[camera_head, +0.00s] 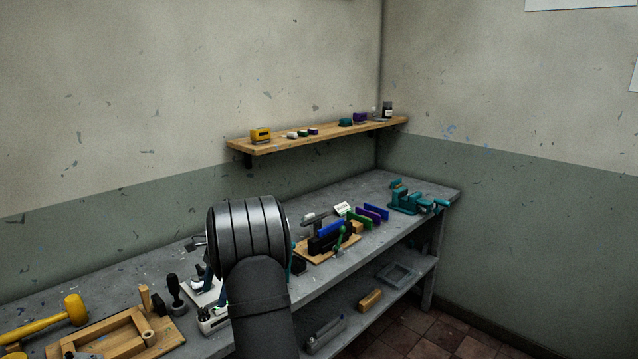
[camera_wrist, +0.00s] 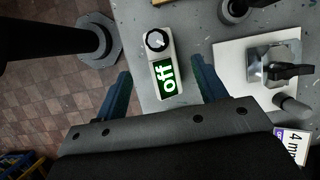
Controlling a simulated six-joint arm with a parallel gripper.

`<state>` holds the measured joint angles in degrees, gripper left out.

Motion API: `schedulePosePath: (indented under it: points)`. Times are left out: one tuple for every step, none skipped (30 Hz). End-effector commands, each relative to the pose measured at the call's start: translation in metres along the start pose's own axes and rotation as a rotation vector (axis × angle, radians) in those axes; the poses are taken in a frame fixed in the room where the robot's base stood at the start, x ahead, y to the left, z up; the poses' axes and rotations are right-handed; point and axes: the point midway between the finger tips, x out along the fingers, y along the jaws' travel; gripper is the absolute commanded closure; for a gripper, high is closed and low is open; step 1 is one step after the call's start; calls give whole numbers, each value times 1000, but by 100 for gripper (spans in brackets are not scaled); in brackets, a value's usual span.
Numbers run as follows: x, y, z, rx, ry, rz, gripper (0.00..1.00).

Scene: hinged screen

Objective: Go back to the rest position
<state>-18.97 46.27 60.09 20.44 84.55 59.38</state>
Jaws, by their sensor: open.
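My gripper (camera_wrist: 162,67) is open, with its two blue fingers spread apart in the wrist view. Nothing is held between them. Beyond the fingertips, a white box (camera_wrist: 152,58) with a black knob and a green display reading "off" lies on the grey bench. In the head view my dark, ribbed arm stands in front of the bench and hides most of the gripper.
A white plate with a metal clamp (camera_wrist: 255,65) is right of the box. A yellow mallet (camera_head: 75,309) and wooden frame (camera_head: 120,348) lie at left. Vises and coloured plates crowd the bench's far right. A wall shelf (camera_head: 270,149) is above. Floor is open at right.

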Motion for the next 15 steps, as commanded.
schedulePosePath:
  points:
    - [4, 0, -5, -41, -2, 23, 35]
    - [4, 0, -7, -67, -2, 33, 35]
    - [4, 0, -9, -101, -2, 47, 35]
    - [4, 0, -10, -127, -2, 58, 35]
    - [4, 0, -12, -153, -2, 69, 35]
    - [3, 0, -14, -187, -1, 83, 35]
    - [3, 0, -16, -212, -1, 93, 35]
    - [3, 0, -17, -236, -3, 104, 35]
    - [3, 0, -20, -270, -1, 118, 35]
    - [3, 0, -21, -295, -1, 129, 35]
    - [2, 0, -22, -320, -2, 139, 35]
    - [2, 0, -25, -354, -1, 152, 35]
    - [2, 0, -26, -378, -2, 164, 35]
    - [2, 0, -28, -402, -2, 174, 35]
    - [2, 0, -30, -435, -1, 186, 35]
